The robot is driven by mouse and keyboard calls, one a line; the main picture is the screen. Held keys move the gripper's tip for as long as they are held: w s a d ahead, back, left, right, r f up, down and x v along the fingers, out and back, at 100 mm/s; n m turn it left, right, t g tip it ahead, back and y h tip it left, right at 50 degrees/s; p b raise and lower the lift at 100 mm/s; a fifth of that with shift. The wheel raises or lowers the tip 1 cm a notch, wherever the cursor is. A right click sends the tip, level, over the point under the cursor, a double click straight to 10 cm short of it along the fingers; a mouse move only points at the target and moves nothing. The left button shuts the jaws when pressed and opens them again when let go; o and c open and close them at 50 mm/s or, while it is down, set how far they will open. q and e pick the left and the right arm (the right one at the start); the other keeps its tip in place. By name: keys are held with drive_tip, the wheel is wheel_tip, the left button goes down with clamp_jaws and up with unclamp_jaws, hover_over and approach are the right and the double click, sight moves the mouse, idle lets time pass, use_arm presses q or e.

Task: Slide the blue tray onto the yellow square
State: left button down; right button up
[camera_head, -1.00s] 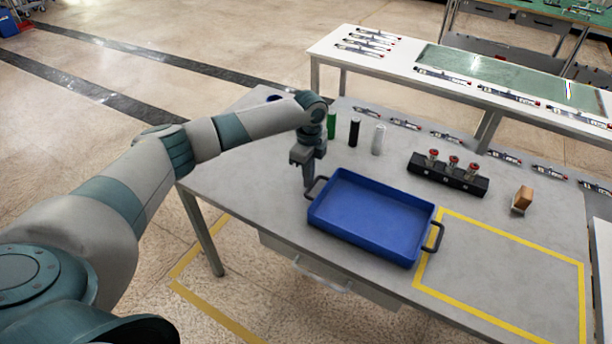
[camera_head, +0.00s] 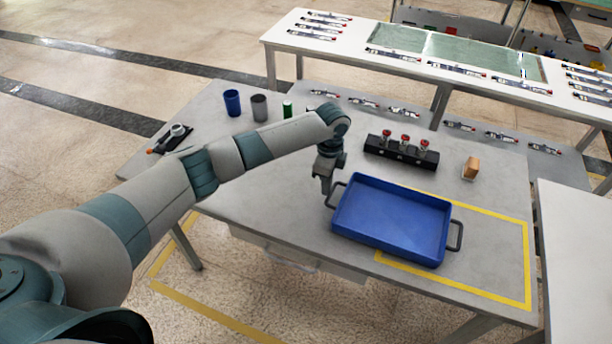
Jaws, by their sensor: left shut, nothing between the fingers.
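The blue tray (camera_head: 392,222) lies flat on the grey table, with a dark handle at each short end. It covers the left part of the yellow square (camera_head: 528,265), a taped outline. The tray's left end lies outside the outline, and bare table shows inside it to the tray's right. The outline's left edge is mostly hidden under the tray. My left gripper (camera_head: 326,190) is shut and empty, pointing down at the tray's left handle. It looks close to or touching that handle; exact contact is unclear. My right gripper is out of view.
A black block (camera_head: 400,152) with several red-topped pieces stands behind the tray. A tan block (camera_head: 471,167) stands right of it. Blue cup (camera_head: 232,103), grey cup (camera_head: 259,107) and green cylinder (camera_head: 287,109) stand at the back left. A white table (camera_head: 580,250) adjoins at right.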

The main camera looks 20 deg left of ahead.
use_arm(q)
drive_tip(key=d, duration=0.8)
drive_tip(key=shift+s+d, duration=0.15)
drive_tip(key=shift+d, duration=0.25)
approach(388, 215)
wheel_tip(388, 215, down, 5)
drive_tip(key=shift+d+f+b, duration=0.1)
drive_tip(key=shift+b, duration=0.35)
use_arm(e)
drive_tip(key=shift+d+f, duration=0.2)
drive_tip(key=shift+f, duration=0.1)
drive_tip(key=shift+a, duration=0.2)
